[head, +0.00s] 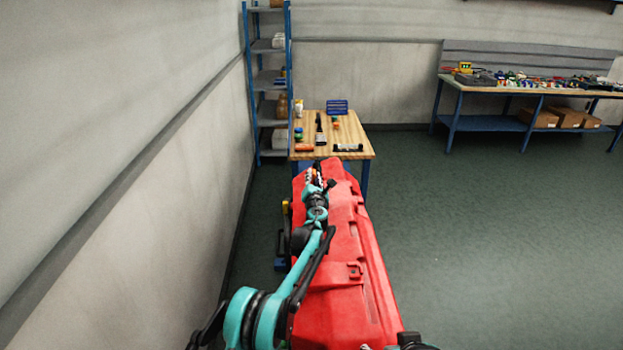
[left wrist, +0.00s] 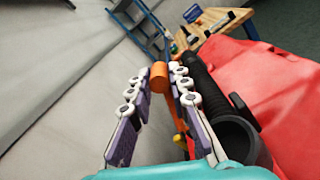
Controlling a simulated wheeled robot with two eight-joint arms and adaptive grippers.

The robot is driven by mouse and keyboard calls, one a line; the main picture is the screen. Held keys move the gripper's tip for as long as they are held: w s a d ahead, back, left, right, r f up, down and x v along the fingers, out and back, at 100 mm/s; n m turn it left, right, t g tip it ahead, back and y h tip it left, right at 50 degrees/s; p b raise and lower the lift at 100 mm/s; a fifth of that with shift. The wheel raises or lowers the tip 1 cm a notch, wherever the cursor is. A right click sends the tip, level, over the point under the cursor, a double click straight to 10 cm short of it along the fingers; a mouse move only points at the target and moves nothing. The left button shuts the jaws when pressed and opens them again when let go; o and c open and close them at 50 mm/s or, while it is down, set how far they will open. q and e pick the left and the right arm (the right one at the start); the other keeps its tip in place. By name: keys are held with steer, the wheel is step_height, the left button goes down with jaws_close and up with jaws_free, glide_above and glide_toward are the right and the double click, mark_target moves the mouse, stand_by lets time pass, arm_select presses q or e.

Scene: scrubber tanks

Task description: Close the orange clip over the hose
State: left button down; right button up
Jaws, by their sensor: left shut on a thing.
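My left gripper (left wrist: 161,74) is shut on the orange clip (left wrist: 158,78), whose rounded end shows between the two fingertips. More orange runs down behind the right finger, beside the hose. The black ribbed hose (left wrist: 205,88) lies just right of the fingers, along the red machine body. The right finger hides part of the clip, so I cannot tell whether it crosses the hose. In the head view my left gripper (head: 316,178) is at the far left side of the red machine (head: 345,262); clip and hose are too small to make out there.
A wooden table (head: 358,140) with small items stands just past the machine's far end. A blue shelf rack (head: 268,80) stands behind it by the left wall. A long workbench (head: 540,90) is at the back right. The floor right of the machine is clear.

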arm_select(q)
steer(key=shift+d+f, duration=0.1)
stand_by(0.3)
steer(key=c, duration=1.4)
jaws_free()
steer(key=s, duration=1.2)
